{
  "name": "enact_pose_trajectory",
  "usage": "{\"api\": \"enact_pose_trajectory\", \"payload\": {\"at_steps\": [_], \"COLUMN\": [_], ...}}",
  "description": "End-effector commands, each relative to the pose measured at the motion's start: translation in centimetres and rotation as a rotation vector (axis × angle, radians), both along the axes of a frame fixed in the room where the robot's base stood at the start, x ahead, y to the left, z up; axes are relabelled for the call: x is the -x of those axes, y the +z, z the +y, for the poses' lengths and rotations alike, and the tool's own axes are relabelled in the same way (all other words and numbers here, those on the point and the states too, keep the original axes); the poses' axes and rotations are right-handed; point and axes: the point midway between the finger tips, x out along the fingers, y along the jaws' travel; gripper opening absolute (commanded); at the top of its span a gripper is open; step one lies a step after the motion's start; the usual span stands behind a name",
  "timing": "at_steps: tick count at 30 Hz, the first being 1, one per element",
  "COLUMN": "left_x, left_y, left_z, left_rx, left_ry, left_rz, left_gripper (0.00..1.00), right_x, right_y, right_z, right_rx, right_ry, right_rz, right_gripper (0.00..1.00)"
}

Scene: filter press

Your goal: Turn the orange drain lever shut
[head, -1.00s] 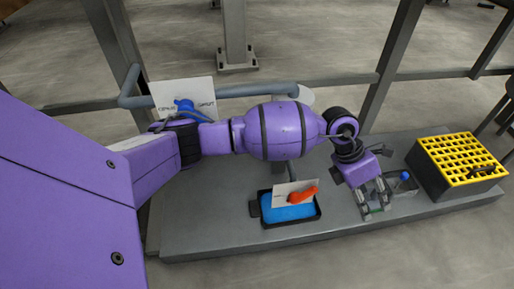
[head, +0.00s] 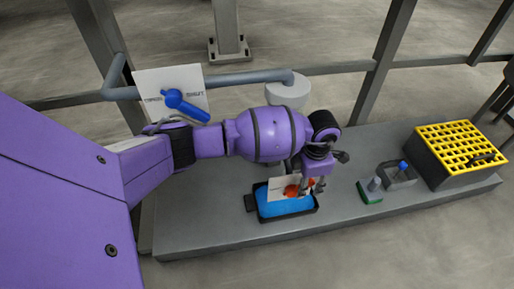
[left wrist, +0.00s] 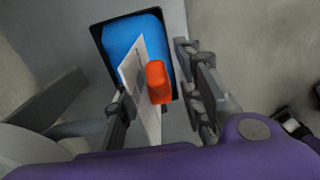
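The orange drain lever (head: 291,190) stands at a white label plate (head: 275,187) over a blue-filled black tray (head: 259,216). My left gripper (head: 309,188) is at the lever and partly hides it in the head view. In the left wrist view, the orange lever (left wrist: 158,82) and the white plate (left wrist: 138,75) lie between the two spread fingers of my left gripper (left wrist: 155,80). A gap shows between the lever and the right finger, so the gripper is open around it. The plate's markings are unreadable. My right gripper is not in view.
A blue lever (head: 186,105) sits on a white open/shut plate (head: 150,82) by the grey pipe (head: 245,78).

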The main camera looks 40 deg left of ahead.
Motion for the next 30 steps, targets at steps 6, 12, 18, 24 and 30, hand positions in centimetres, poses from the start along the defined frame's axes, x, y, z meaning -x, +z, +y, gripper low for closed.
{"api": "enact_pose_trajectory", "payload": {"at_steps": [6,12,18,24,30], "left_x": [-0.21,-0.22,-0.24,-0.25,0.29], "left_y": [-0.24,-0.20,-0.17,-0.15,-0.02], "left_z": [-0.04,-0.06,-0.07,-0.08,0.12], "left_rx": [0.001,0.001,0.002,0.001,0.010], "left_ry": [0.000,0.000,-0.001,-0.001,-0.002], "left_rz": [-0.004,-0.004,-0.005,-0.006,-0.018], "left_gripper": [0.34,0.17,0.00,0.00,0.00], "right_x": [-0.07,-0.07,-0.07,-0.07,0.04], "right_y": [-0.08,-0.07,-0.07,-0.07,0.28], "right_z": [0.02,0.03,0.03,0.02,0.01], "right_rx": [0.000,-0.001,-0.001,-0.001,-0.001], "right_ry": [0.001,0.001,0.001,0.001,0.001], "right_rz": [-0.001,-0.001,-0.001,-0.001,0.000], "right_gripper": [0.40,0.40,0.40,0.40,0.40]}}
